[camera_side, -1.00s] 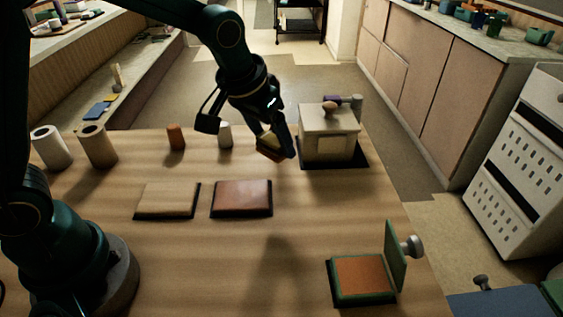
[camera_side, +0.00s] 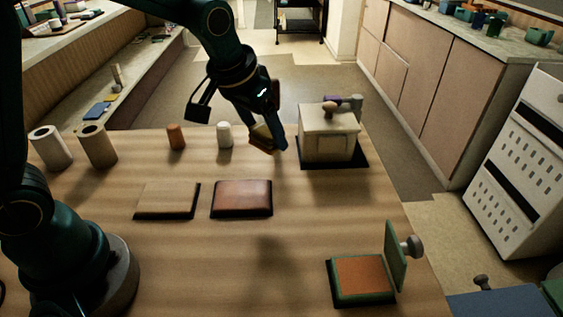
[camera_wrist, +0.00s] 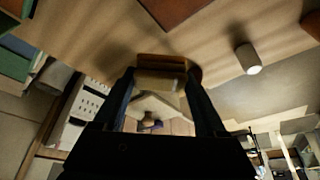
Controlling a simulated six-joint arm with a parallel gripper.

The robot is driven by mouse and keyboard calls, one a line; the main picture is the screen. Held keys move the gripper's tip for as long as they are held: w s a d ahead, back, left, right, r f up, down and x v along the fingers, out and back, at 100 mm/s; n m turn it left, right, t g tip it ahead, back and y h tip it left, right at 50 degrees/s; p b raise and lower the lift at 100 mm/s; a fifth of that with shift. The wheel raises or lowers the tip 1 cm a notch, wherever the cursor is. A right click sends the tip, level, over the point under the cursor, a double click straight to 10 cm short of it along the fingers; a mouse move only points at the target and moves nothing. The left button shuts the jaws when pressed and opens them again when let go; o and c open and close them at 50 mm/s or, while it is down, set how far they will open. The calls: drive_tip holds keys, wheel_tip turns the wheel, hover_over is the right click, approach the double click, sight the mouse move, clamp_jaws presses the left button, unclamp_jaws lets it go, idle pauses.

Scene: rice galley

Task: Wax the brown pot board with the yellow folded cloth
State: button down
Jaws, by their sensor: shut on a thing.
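My gripper (camera_side: 268,143) is shut on the yellow folded cloth (camera_side: 262,134), which has a brownish lower side. It holds the cloth in the air near the back of the table, left of the cream box. In the wrist view the cloth (camera_wrist: 160,82) sits between the fingertips (camera_wrist: 160,74). The brown pot board (camera_side: 242,197), reddish and slightly glossy on a dark base, lies flat on the table, nearer the front and left of the gripper. Its edge shows at the top of the wrist view (camera_wrist: 172,9). The cloth and board are apart.
A pale wooden board (camera_side: 168,199) lies left of the brown one. A cream box (camera_side: 328,135) with a knob stands right of my gripper. A white cylinder (camera_side: 224,136) and an orange one (camera_side: 176,137) stand behind. An open green-edged pad (camera_side: 362,276) is front right.

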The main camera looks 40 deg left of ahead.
sight(232, 196)
idle(0.4)
drive_tip(key=shift+s+a+f+n+y, duration=0.1)
drive_tip(key=shift+n+y, duration=0.05)
drive_tip(key=shift+n, duration=0.25)
drive_tip(key=shift+s+f+n+y, duration=0.1)
drive_tip(key=shift+n+y, duration=0.05)
drive_tip(key=shift+n, duration=0.25)
drive_tip(key=s+f+n+y, duration=0.1)
drive_tip(key=s+n, duration=0.1)
drive_tip(key=s+a+f+n+g+y, duration=0.1)
drive_tip(key=s+n, duration=0.2)
drive_tip(key=s+a+f+n, duration=0.1)
drive_tip(key=s+n, duration=0.1)
drive_tip(key=n, duration=0.1)
drive_tip(key=shift+s+f+y, duration=0.1)
drive_tip(key=shift+s+y, duration=0.2)
drive_tip(key=shift+y, duration=0.1)
drive_tip(key=shift+s+d+m, duration=0.15)
drive_tip(key=shift+d+m, duration=0.15)
drive_tip(key=shift+d, duration=0.15)
drive_tip(key=shift+f, duration=2.35)
drive_tip(key=shift+f, duration=0.65)
drive_tip(key=shift+a, duration=0.1)
